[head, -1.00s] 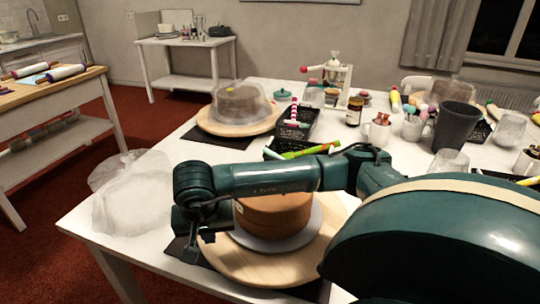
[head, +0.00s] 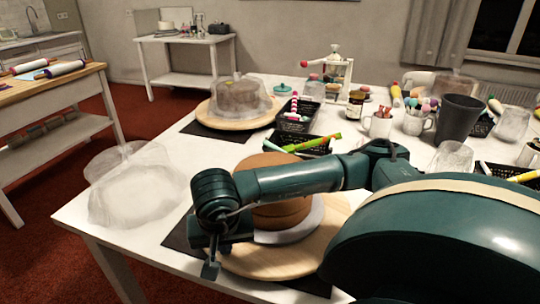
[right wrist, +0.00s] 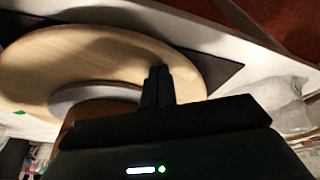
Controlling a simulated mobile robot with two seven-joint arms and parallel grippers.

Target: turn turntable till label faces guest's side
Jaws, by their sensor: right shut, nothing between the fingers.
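A brown cake (head: 283,216) stands on a grey plate (head: 300,228) on a round wooden turntable (head: 275,262) at the near side of the white table. My right forearm crosses in front of the cake and hides part of it. No label can be made out on the cake's visible side. My right gripper (head: 210,270) is shut and empty, pointing down at the left edge of the turntable. In the right wrist view its closed fingers (right wrist: 157,76) overlap the turntable board (right wrist: 110,45) near its rim; contact cannot be told. My left gripper is not in view.
A second cake under a clear dome (head: 240,98) stands on another wooden turntable farther back. A clear cover (head: 135,187) lies at the table's left edge. Black trays (head: 300,150), mugs (head: 380,123) and a dark cup (head: 457,122) crowd the back and right.

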